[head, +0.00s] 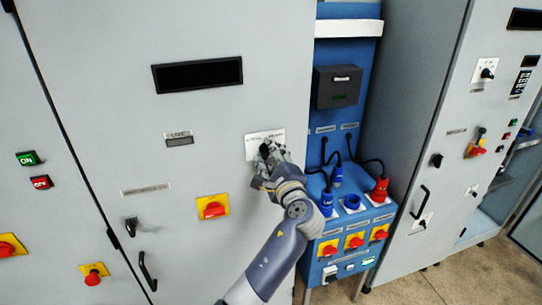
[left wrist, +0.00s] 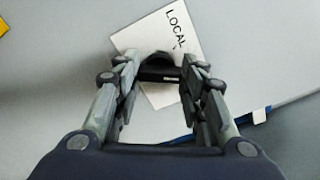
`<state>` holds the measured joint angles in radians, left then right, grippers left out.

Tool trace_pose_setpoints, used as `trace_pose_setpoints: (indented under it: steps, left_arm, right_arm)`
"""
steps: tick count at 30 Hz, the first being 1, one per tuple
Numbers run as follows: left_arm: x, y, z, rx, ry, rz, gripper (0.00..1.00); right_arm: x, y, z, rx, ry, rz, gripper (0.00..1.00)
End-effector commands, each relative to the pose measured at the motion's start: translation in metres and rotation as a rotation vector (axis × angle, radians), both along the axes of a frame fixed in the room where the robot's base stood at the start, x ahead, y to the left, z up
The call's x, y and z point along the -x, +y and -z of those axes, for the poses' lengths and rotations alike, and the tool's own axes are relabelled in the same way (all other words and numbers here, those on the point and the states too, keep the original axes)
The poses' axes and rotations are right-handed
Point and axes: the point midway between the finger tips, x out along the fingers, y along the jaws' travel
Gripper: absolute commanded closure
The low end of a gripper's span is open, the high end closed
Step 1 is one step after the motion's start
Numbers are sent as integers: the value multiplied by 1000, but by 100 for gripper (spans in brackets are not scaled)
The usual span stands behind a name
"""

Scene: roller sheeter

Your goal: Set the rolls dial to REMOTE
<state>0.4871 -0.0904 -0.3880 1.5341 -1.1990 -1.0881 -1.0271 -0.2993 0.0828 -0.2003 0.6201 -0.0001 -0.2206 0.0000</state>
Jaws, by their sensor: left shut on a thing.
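The rolls dial is a black knob on a white plate (head: 255,138) on the grey cabinet door in the head view. My left gripper (head: 270,154) reaches it from the lower right, with its fingers at the knob and hiding part of the plate. In the left wrist view the black knob (left wrist: 158,72) sits between the two fingers, and the gripper is shut on it. The word LOCAL reads on the plate (left wrist: 160,35) above the knob. REMOTE cannot be read clearly, and the knob's exact pointing is hard to tell. My right gripper is not in view.
A red-and-yellow switch (head: 212,208) is on the same door, left of my arm. A blue panel (head: 346,125) with plugs, cables and more red switches stands to the right. A door handle (head: 147,270) juts out at the lower left.

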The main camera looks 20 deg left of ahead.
Motion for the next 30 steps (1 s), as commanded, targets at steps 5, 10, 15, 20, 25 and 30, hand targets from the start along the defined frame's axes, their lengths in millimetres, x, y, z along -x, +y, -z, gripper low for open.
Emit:
trace_pose_setpoints:
  steps: [5, 10, 15, 20, 25, 30]
  left_arm:
    - [-1, 3, -9, -25, -3, -5, 86]
    - [-1, 3, -9, -28, -2, -4, 86]
    - [-1, 3, -9, -27, -3, -4, 86]
    - [-1, 2, -8, -25, -1, -3, 42]
    - [-1, 1, -5, -22, 4, -2, 42]
    - [2, -1, -3, -21, 7, 0, 42]
  right_arm:
    - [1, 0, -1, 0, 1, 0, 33]
    - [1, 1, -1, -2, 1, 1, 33]
    - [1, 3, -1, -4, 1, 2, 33]
    - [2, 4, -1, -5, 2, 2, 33]
    - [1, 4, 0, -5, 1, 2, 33]
    - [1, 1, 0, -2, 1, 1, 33]
